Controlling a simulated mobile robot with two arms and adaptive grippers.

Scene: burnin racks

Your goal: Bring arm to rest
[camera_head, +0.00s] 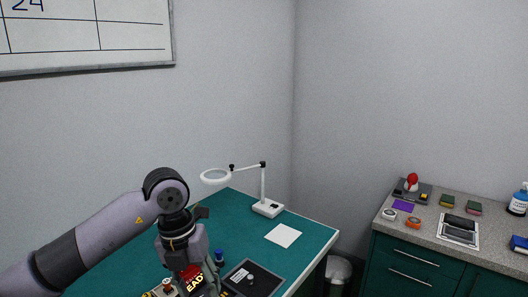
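My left arm comes in from the lower left over the green bench (115,252) and bends down at a dark joint. Its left gripper (192,272) points down near the bottom edge of the picture. The fingertips are not clear, so I cannot tell whether it is open or shut or touches anything. A red and black label with partly readable letters shows right at the gripper. My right gripper is not in view.
A white magnifier lamp (268,207) and a white sheet (283,235) are on the bench. A bin (338,270) stands between the bench and a grey-topped cabinet (400,262) holding small items. A whiteboard (125,25) hangs at upper left.

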